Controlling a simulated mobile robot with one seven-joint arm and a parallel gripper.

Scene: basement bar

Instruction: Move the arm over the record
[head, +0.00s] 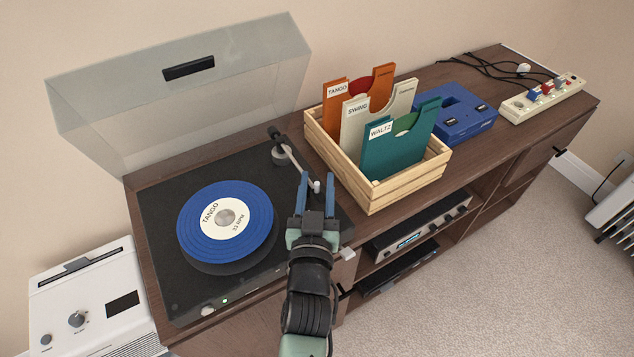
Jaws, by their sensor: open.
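A blue record (255,235) with a white label reading "TANGO" lies on the platter of the black turntable (160,205). The turntable's clear lid (120,115) stands open behind it. The tonearm (293,158) runs from its pivot at the back right of the deck to a light-coloured end right of the record, clear of the disc. My gripper (317,182) is open, with two blue fingers pointing away from me. In the picture its fingertips lie close to the end of the tonearm; I cannot tell whether they touch it.
A wooden crate (405,190) with orange, cream and teal record sleeves stands right of the turntable. A blue device (462,122) and a power strip (540,100) with cables lie farther right. A white appliance (85,290) stands at lower left.

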